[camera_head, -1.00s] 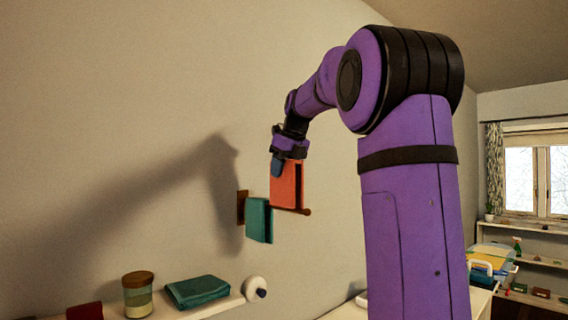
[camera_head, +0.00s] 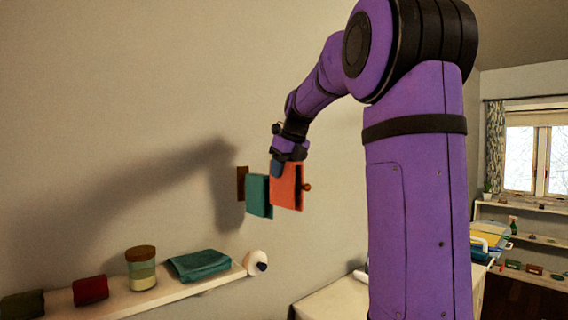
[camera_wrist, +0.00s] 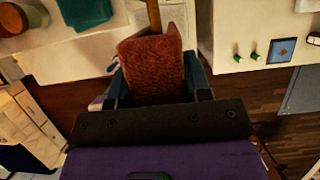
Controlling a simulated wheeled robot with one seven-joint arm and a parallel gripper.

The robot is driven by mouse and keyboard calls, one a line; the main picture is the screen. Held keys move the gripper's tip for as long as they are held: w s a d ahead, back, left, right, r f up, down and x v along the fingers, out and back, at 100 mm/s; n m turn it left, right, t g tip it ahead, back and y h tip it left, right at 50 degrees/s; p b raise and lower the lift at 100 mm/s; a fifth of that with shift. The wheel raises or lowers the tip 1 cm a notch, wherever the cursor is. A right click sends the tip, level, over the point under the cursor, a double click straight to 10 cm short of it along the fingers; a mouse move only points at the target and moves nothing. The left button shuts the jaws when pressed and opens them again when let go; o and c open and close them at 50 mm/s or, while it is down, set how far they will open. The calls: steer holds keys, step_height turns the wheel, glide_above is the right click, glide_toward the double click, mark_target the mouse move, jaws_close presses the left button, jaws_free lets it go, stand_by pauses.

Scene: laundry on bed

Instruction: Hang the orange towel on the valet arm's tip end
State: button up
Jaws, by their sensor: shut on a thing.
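The orange towel (camera_head: 284,186) hangs down from my gripper (camera_head: 288,156), which is shut on its top edge. In the wrist view the orange towel (camera_wrist: 150,66) sits between the fingers (camera_wrist: 158,85). The valet arm is a wooden rod on the wall, with its mount (camera_head: 242,183) at left and its round tip (camera_head: 307,187) showing just right of the towel. The towel overlaps the rod near the tip at mid-height; a dark gap shows between its two layers. Whether it rests on the rod is hidden. A teal towel (camera_head: 258,196) hangs on the rod nearer the wall.
A wall shelf (camera_head: 160,297) below holds a jar (camera_head: 141,268), a folded teal cloth (camera_head: 200,265), a red item (camera_head: 90,289) and a white round object (camera_head: 256,262). A white surface (camera_head: 335,303) lies lower right. Open air surrounds the rod's tip.

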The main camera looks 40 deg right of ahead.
mark_target(284, 184)
steer(key=shift+f, duration=2.25)
steer(key=o, duration=1)
steer(key=shift+r, duration=0.1)
steer(key=v, duration=1)
steer(key=shift+s+r, duration=0.15)
steer(key=shift+r, duration=0.1)
steer(key=shift+a, duration=0.1)
